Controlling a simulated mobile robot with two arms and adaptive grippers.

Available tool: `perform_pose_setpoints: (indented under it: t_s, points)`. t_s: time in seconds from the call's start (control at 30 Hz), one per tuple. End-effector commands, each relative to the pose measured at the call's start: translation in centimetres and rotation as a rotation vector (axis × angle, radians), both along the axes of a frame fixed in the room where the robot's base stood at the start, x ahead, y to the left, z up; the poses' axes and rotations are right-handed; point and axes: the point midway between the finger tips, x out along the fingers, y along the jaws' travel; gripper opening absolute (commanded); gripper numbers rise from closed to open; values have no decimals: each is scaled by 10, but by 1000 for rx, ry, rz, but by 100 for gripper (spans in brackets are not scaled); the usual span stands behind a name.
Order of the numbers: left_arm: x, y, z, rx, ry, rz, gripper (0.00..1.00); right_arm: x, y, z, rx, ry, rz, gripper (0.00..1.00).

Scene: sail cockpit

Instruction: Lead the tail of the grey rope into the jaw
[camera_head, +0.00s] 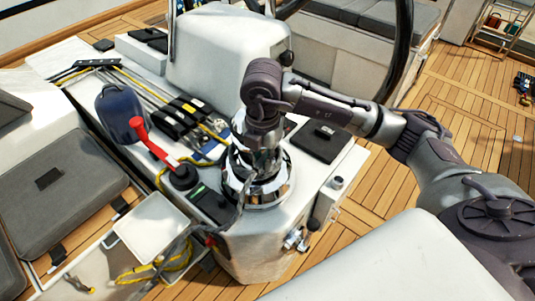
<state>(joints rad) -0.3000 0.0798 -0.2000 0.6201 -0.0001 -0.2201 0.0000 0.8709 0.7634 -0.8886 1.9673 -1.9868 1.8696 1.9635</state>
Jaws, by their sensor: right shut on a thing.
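The chrome winch (256,190) stands upright on the white console, with bright rings around its upper part. My right gripper (262,152) is directly over the winch top, pointing down; its fingertips are hard to make out against the chrome. It is shut on the grey rope. A thin stretch of grey rope (240,196) runs down the winch's left side. The rope's tail end and the jaw's opening are hidden behind my gripper or too small to tell. My left gripper is not in view.
Left of the winch are a red-handled lever (152,143), black clutches (180,120) with yellow labels and a dark blue bag (120,113). A white tray (150,230) and yellow rope (172,262) are at lower left. The steering wheel (402,48) stands behind. A black pad (315,141) lies right.

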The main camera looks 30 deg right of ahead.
Motion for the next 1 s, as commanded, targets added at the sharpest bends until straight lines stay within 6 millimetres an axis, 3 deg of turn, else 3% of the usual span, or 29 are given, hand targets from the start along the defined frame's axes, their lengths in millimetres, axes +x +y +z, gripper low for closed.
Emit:
perform_pose_setpoints:
  t_s: [0.2,0.47,0.5,0.67,0.87,1.0]
  points:
    - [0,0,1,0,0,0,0,1,2,1,1,-1,-15,0]
    - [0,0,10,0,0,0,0,9,22,1,1,1,-204,0]
    - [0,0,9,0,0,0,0,10,22,0,0,0,-214,19]
    - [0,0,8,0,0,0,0,9,21,0,-1,0,-211,45]
    - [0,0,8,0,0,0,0,9,21,0,0,0,-210,46]
    - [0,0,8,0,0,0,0,9,21,0,0,0,-209,66]
